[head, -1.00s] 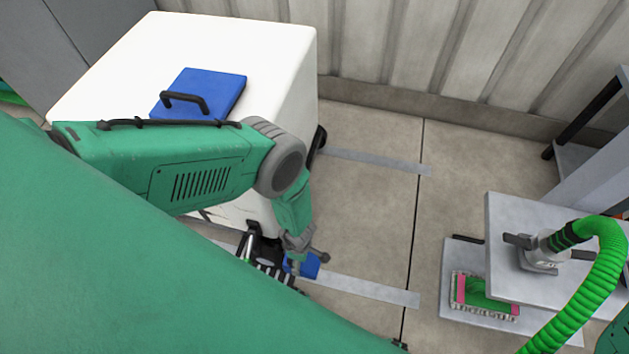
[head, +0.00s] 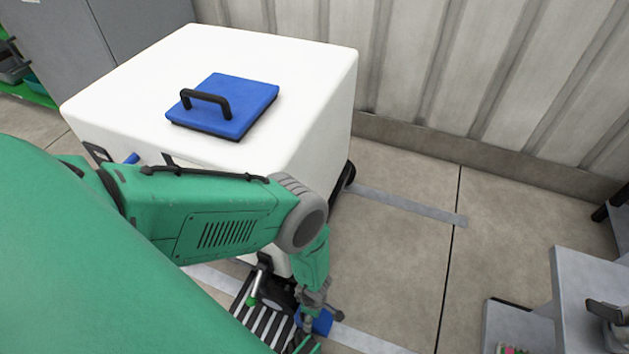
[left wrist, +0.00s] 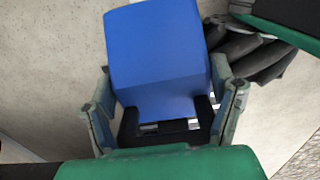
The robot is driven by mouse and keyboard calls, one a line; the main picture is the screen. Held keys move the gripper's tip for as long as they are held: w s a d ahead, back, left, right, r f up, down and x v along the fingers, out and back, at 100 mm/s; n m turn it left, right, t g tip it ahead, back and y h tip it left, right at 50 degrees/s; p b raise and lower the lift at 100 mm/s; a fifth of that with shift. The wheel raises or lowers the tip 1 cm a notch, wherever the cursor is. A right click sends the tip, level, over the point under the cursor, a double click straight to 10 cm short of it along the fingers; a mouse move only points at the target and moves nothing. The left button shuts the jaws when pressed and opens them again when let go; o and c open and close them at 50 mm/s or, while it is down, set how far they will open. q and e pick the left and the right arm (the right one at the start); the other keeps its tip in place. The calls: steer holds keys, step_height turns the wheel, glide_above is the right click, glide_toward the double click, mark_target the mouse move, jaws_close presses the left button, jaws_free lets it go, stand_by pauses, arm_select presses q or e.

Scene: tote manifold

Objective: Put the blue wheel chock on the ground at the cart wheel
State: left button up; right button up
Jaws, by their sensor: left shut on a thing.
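The blue wheel chock (head: 317,322) is low beside the near corner of the white cart (head: 290,110), partly hidden by my left gripper (head: 312,308). In the left wrist view the chock (left wrist: 157,55) is a blue block between the two fingers of the left gripper (left wrist: 165,112), which is shut on it. A dark rounded part, likely the cart wheel (left wrist: 258,55), lies close to the right of the chock there. I cannot tell whether the chock touches the ground or the wheel. Another black wheel (head: 346,176) shows at the cart's far corner. My right gripper is out of view.
A blue lid with a black handle (head: 222,104) is on the cart top. Pale strips (head: 410,204) mark the concrete floor. A grey stand (head: 585,290) is at the lower right. The floor between the cart and stand is clear.

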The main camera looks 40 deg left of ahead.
mark_target(314, 319)
arm_select(q)
steer(key=shift+f, duration=0.4)
steer(key=f+b, duration=0.4)
steer(key=shift+d, duration=0.3)
steer(key=shift+s+a, duration=0.2)
steer(key=shift+s, duration=0.05)
steer(key=o, duration=1.1)
steer(key=shift+s, duration=0.1)
steer(key=o, duration=0.3)
steer(key=shift+s+d, duration=0.1)
steer(key=shift+o, duration=0.2)
